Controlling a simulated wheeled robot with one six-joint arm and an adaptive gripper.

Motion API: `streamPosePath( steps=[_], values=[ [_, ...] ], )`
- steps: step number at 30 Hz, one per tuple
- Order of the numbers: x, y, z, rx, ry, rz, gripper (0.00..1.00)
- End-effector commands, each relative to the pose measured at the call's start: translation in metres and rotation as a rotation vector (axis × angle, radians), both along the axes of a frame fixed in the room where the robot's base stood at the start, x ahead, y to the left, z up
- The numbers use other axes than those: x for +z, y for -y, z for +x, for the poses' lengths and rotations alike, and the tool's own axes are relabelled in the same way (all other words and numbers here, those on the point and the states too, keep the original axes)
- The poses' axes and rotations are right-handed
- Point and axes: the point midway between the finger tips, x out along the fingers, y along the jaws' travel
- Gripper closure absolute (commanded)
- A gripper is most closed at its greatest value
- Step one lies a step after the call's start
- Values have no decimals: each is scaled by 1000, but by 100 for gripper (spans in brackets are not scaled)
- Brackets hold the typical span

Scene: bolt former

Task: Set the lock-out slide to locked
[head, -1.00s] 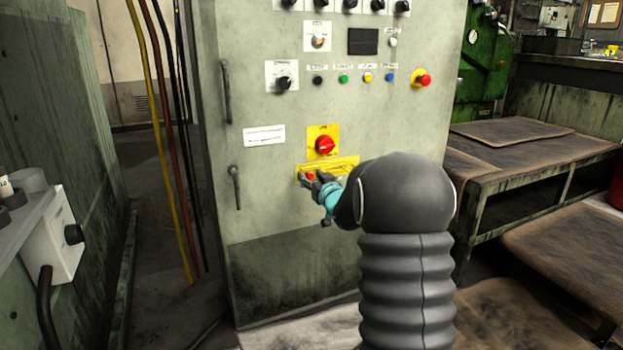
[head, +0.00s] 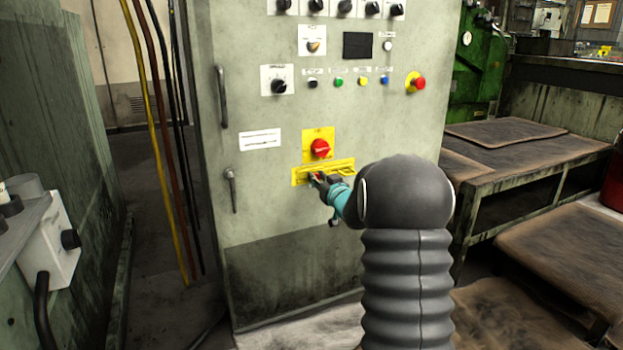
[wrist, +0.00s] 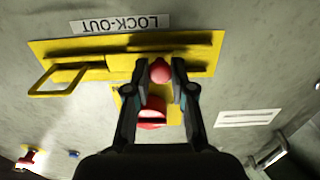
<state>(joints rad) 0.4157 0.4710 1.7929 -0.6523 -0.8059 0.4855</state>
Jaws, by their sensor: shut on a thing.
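The lock-out slide is on a yellow plate (head: 344,164) low on the grey cabinet front. In the wrist view the plate (wrist: 205,65) is upside down, under a label reading LOCK-OUT (wrist: 120,24). It has a dark slot, and a yellow loop (wrist: 57,82) lies at its left end there. My gripper (head: 316,180) is at the plate's left part in the head view. Its fingers (wrist: 160,75) are shut on the slide's red knob (wrist: 160,70). The fingers partly hide the slot.
A red rotary switch (head: 320,149) on a yellow square sits just above the plate; in the wrist view it is below the knob (wrist: 151,113). A door handle (head: 231,190) is to the left. Buttons and a red emergency stop (head: 416,82) are higher up. Tables (head: 500,140) stand at right.

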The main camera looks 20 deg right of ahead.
Motion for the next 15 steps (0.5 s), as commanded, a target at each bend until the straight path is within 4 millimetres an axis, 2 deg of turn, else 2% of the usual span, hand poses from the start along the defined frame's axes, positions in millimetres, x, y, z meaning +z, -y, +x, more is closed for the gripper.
streamPosePath(
  steps=[4, 5, 6, 8, 15],
  values=[
    [1, 5, 0, -9, 2, 1, 100],
    [1, 5, 0, -10, 2, 1, 74],
    [1, 6, 0, -10, 3, 1, 64],
    [1, 5, -1, -10, 2, 1, 51],
    [1, 1, 0, -3, 2, 1, 51]
  ],
)
